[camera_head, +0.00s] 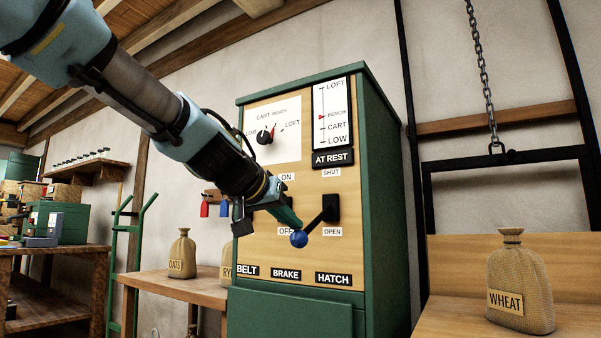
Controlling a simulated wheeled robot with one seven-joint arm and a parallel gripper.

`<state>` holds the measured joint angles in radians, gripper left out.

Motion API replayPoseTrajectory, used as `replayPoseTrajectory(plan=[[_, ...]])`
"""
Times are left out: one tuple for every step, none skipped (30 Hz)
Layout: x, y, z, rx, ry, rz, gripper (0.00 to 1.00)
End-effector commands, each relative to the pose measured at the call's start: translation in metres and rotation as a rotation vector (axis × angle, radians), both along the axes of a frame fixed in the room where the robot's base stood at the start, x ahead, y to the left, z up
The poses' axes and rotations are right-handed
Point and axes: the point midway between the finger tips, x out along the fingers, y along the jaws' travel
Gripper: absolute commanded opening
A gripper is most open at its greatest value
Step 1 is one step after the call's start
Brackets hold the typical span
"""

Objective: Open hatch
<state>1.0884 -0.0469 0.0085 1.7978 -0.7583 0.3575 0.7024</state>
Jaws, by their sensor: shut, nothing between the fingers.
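The green control cabinet (382,200) has a wooden front panel with BELT, BRAKE and HATCH labels along the bottom. The hatch lever (319,219) is a black arm with a blue ball knob (299,239), on a black plate between the SHUT label (331,172) and the OPEN label (332,231). It slants down and left, its knob just left of the OPEN label. My gripper (292,220) is shut and empty, its tips just above the blue knob. I cannot tell whether they touch it. My arm hides most of the belt and brake controls.
A dial (265,136) and a gauge (333,113) with a red pointer at BENCH sit above, over an AT REST sign (333,158). A WHEAT sack (519,285) stands right, beneath a hanging chain (482,70). An OATS sack (182,254) stands on a left table.

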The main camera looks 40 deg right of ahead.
Motion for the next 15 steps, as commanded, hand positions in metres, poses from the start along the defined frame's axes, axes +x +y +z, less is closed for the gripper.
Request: replayPoseTrajectory(plan=[[0.001,-0.001,-0.010,0.000,-0.001,0.000,0.00],[0.001,-0.002,-0.011,0.000,-0.001,0.000,0.00],[0.001,-0.003,-0.012,0.000,-0.001,0.000,0.00],[0.001,-0.003,-0.013,0.000,-0.001,0.000,0.00],[0.001,-0.004,-0.014,0.001,-0.001,-0.001,0.00],[0.001,-0.005,-0.015,0.002,0.001,0.000,0.00],[0.001,-0.005,-0.016,0.002,0.001,0.000,0.00],[0.001,-0.005,-0.016,0.002,0.000,-0.001,0.00],[0.001,-0.006,-0.017,0.001,0.000,0.000,0.00],[0.001,-0.006,-0.017,0.001,0.000,0.000,0.00],[0.001,-0.007,-0.018,0.002,0.001,0.000,0.00],[0.001,-0.007,-0.019,0.002,0.001,0.000,0.00],[0.001,-0.007,-0.019,0.003,0.000,-0.001,0.00],[0.001,-0.007,-0.020,0.003,0.000,-0.001,0.00],[0.001,-0.007,-0.020,0.004,0.001,0.000,0.00]])
